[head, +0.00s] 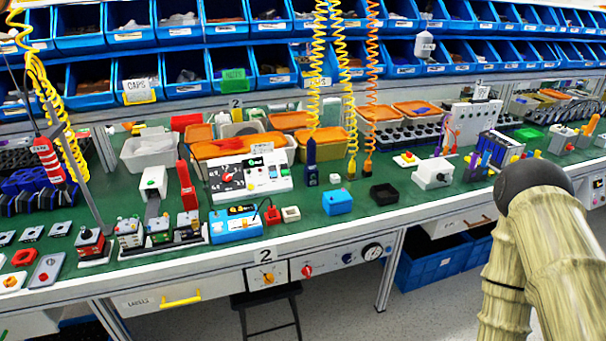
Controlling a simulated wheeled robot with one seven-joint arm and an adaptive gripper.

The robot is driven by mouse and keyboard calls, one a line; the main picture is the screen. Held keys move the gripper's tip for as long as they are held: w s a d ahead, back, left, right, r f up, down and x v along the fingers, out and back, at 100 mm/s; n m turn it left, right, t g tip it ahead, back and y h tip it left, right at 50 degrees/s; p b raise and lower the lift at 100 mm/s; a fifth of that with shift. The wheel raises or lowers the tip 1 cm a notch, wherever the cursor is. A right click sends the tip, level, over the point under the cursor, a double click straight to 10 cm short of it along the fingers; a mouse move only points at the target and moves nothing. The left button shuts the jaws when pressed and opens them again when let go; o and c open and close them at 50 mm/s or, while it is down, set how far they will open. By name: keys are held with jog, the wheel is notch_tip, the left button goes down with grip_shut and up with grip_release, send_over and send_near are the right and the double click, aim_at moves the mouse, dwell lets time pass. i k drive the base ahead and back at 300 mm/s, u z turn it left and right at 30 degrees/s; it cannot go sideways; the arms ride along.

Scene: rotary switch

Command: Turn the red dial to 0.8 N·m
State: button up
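A white control box (248,177) on the bench also carries small red parts; I cannot tell whether one is a dial. My arm enters at the lower right, with a dark round joint and pale ridged links. My gripper is not visible in this view, so its state and its distance from the dial do not show.
The green bench top (345,218) holds many fixtures and boxes, including a blue box (338,202). Coiled yellow and orange hoses hang over it. A black stool (268,298) stands below the front panel. Blue crates (425,268) lie under the bench, right of its leg.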

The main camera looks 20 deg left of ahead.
aim_at(226, 177)
jog(key=z, duration=2.5)
jog(key=k, duration=2.7)
jog(key=u, duration=2)
